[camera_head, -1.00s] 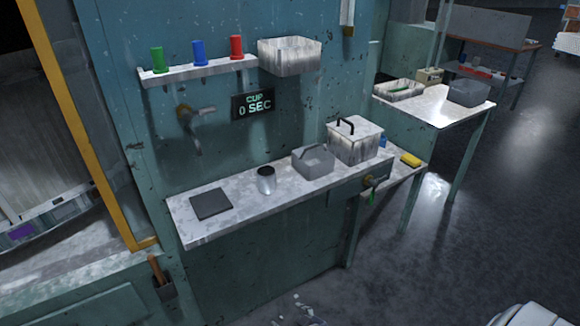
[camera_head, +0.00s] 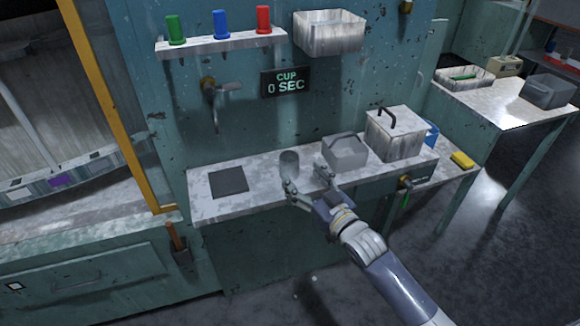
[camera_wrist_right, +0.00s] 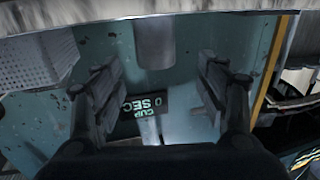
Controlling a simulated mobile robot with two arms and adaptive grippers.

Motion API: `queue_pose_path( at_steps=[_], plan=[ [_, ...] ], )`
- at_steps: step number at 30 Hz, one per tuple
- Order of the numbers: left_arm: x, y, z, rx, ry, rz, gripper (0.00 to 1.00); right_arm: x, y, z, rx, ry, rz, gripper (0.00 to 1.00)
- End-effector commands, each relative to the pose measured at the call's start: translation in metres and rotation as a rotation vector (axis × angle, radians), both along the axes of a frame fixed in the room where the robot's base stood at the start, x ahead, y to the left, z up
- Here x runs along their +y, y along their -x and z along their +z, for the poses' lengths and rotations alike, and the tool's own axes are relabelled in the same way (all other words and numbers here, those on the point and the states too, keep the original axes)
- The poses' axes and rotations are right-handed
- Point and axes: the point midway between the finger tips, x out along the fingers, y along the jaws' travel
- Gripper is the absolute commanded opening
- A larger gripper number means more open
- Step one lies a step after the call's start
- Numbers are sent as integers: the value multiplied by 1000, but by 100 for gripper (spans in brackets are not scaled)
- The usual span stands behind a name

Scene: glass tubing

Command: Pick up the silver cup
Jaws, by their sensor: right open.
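The silver cup (camera_head: 289,163) stands upright on the shelf in the head view, between the dark square pad and the grey handled basket. My right gripper (camera_head: 307,180) is open in front of the cup, with its fingers pointing toward the wall. The gripper is slightly right of the cup in the head view. The right wrist view is upside down; there the cup (camera_wrist_right: 154,48) hangs from the top edge, between the two spread fingers (camera_wrist_right: 158,82) and beyond their tips. No contact is visible. My left gripper is out of view.
The shelf (camera_head: 216,207) also holds the dark pad (camera_head: 228,181), the grey basket (camera_head: 345,153) and a larger white lidded box (camera_head: 394,138). A tap (camera_head: 212,92) and a "CUP 0 SEC" display (camera_head: 286,82) are on the wall above.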

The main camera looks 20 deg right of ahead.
Motion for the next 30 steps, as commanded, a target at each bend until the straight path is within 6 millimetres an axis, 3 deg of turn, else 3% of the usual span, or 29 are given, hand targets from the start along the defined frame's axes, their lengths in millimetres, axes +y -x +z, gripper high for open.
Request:
queue_pose_path(
  at_steps=[3, 11, 21, 30],
  plan=[
    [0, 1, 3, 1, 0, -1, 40, 4, -19, 1, 0, 0, -1, 67],
    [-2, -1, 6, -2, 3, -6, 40, 8, -37, 1, 2, 1, -1, 67],
    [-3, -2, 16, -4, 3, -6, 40, 15, -78, 4, 1, 1, -1, 67],
    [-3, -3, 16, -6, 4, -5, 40, 16, -84, 3, 1, 1, -1, 67]
  ],
)
